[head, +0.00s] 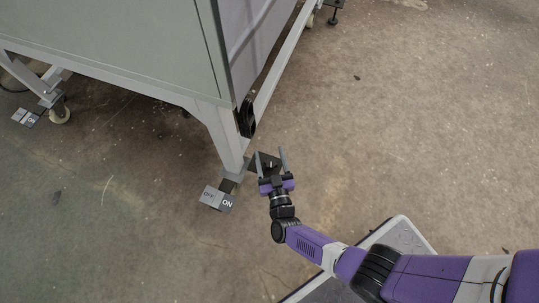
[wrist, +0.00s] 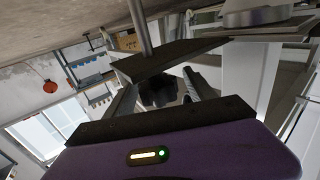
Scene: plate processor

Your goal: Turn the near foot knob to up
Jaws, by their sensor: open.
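The near foot knob is a dark, many-sided knob (wrist: 158,91) in the wrist view, beside a dark flat plate (wrist: 185,56) with a grey rod (wrist: 140,25). In the head view the dark foot part (head: 264,161) shows beside the near machine leg (head: 226,145), partly behind my fingers. My gripper (head: 270,151) is open and low by this leg. In the wrist view its fingers (wrist: 160,82) stand on either side of the knob. I cannot tell whether they touch it. No up marking on the knob is legible.
An OFF/ON labelled plate (head: 217,198) lies on the floor at the leg's foot. A black wheel-like part (head: 247,116) sits under the machine corner. The grey cabinet (head: 120,45) stands above. Floor to the right is clear.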

